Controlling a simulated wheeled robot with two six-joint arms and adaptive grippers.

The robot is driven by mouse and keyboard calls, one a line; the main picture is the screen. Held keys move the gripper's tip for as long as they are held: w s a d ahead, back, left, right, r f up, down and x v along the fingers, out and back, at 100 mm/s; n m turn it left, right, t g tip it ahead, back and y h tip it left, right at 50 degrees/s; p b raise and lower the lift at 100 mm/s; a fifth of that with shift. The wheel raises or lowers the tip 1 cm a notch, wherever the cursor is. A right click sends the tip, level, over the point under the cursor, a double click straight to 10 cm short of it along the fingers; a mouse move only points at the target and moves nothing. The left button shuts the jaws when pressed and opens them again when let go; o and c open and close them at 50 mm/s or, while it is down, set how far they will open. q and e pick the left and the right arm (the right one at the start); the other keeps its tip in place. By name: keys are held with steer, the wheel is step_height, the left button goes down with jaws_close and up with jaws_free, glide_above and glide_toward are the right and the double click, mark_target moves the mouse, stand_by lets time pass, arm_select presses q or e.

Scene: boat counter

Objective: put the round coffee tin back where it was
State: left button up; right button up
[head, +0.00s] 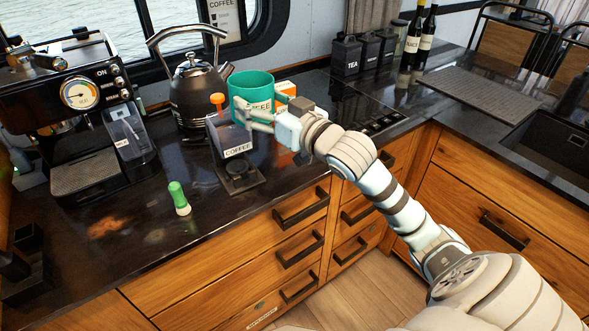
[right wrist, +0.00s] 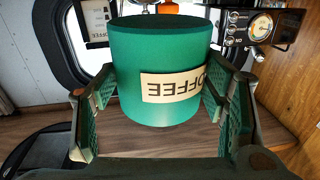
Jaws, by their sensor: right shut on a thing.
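The round coffee tin (head: 252,88) is a green cylinder with a cream COFFEE label. In the head view it stands upright behind the coffee grinder, in my right gripper (head: 250,118). The right gripper is shut on the tin, with one finger on each side. In the right wrist view the tin (right wrist: 160,60) fills the space between the fingers (right wrist: 162,88), its label upside down. The tin's bottom is hidden in the head view, so I cannot tell whether it touches the counter. My left gripper is not in view.
The coffee grinder (head: 236,150) stands just in front of the tin. Black canisters (head: 345,55) stand farther right.

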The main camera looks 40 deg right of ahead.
steer(key=w+d+m+h+b, duration=0.35)
steer(key=d+h, duration=0.35)
steer(key=d, duration=0.4)
steer(key=shift+m+g, duration=0.25)
steer(key=shift+g, duration=0.05)
step_height(320, 180, down, 20)
steer(key=b, duration=0.5)
steer(key=shift+d, duration=0.15)
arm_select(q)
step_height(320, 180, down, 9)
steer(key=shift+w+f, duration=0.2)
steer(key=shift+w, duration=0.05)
arm_select(e)
steer(key=o, duration=0.8)
steer(key=shift+f, duration=0.15)
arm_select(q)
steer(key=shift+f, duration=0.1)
arm_select(e)
steer(key=o, duration=0.5)
